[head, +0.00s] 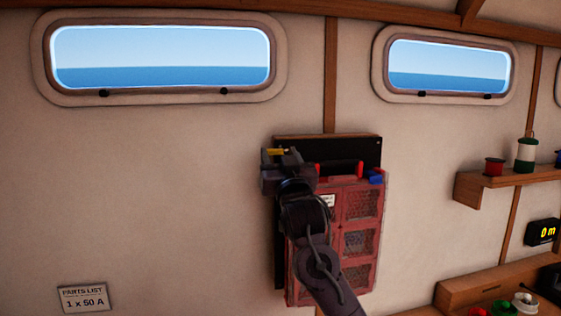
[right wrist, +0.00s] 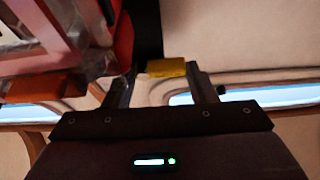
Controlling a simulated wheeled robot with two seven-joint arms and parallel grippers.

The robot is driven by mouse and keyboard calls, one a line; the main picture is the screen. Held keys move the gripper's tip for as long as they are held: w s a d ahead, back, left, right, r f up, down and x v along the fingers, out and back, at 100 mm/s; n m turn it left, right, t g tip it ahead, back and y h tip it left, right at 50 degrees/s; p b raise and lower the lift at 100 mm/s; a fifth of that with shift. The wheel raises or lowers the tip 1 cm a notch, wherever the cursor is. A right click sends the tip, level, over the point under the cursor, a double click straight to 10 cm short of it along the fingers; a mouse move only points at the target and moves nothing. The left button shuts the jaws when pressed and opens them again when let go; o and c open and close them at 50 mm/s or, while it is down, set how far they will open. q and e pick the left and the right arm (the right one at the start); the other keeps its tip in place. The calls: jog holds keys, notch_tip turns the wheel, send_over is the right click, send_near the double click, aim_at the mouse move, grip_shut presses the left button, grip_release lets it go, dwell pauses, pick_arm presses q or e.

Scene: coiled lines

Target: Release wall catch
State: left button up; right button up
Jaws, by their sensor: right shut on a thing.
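A red case (head: 361,206) with clear mesh-like windows hangs upright on a black wall plate (head: 350,148). A yellow catch (head: 276,151) is at the case's upper left, and a blue catch (head: 376,177) is at its upper right. My right gripper (head: 284,158) is at the upper left corner, shut on the yellow catch. In the right wrist view the yellow catch (right wrist: 166,67) shows between the two fingers, with the case (right wrist: 60,45) to the left. My right arm hides the case's lower left part. My left gripper is out of view.
Two windows (head: 160,57) are above on the pale wall. A wooden shelf (head: 510,182) with spools is at the right, over a bench (head: 470,289) with more spools. A parts list card (head: 83,298) is at the lower left.

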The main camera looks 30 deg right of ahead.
dwell(0.4)
jog(key=o, duration=1)
jog(key=shift+c, duration=0.2)
jog(key=shift+f, duration=0.1)
jog(key=b+v, duration=0.4)
jog(key=v, duration=0.3)
jog(key=shift+s, duration=0.4)
jog(key=shift+a+f, duration=0.1)
